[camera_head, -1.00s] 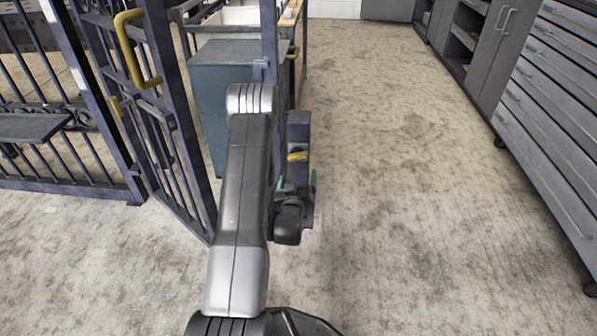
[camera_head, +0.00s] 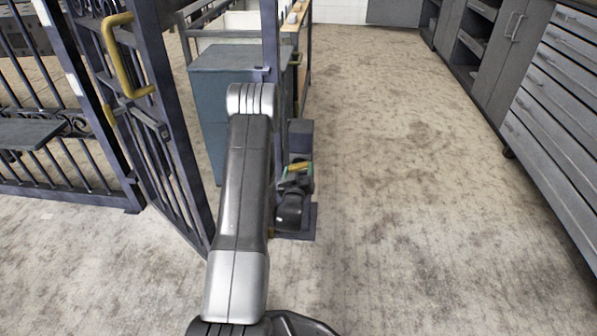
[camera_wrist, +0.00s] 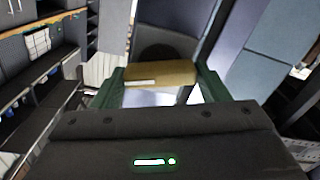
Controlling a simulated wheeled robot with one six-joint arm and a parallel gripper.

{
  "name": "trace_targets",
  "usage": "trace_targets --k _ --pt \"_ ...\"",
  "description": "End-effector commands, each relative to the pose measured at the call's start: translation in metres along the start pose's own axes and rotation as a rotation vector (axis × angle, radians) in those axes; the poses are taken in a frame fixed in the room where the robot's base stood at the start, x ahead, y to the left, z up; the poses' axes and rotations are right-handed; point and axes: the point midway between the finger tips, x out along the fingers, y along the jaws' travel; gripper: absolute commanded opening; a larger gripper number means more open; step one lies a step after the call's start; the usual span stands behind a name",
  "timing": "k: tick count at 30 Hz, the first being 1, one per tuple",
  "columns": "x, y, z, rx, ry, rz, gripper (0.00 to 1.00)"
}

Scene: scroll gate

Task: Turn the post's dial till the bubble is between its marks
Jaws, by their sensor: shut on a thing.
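The post (camera_head: 300,133) is a dark upright with a flat base plate (camera_head: 305,228) on the floor, partly hidden behind my arm. A yellow-brass bar (camera_wrist: 160,74), which appears to be the dial's handle, lies across the wrist view in front of a dark rounded part. It also shows as a small yellow patch in the head view (camera_head: 299,167). My gripper (camera_wrist: 160,84) has green fingers, one at each end of this bar, and is shut on it. In the head view my gripper (camera_head: 297,180) is at the post. I cannot make out the bubble or its marks.
A barred gate (camera_head: 150,130) with a yellow handle (camera_head: 124,60) stands left of my arm. A blue-grey cabinet (camera_head: 215,110) is behind it. Grey drawers (camera_head: 555,110) line the right side. The floor between post and drawers is clear.

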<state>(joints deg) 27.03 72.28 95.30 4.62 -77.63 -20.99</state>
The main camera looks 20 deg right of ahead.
Motion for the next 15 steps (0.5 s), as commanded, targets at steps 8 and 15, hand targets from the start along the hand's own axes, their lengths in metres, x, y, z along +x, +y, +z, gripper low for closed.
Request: trace_targets --k 8,15 --pt "-0.0001 -0.0002 0.0001 -0.052 0.0 -0.001 0.45" --pt "-0.0001 -0.0003 0.0002 -0.203 0.0 -0.001 0.45"
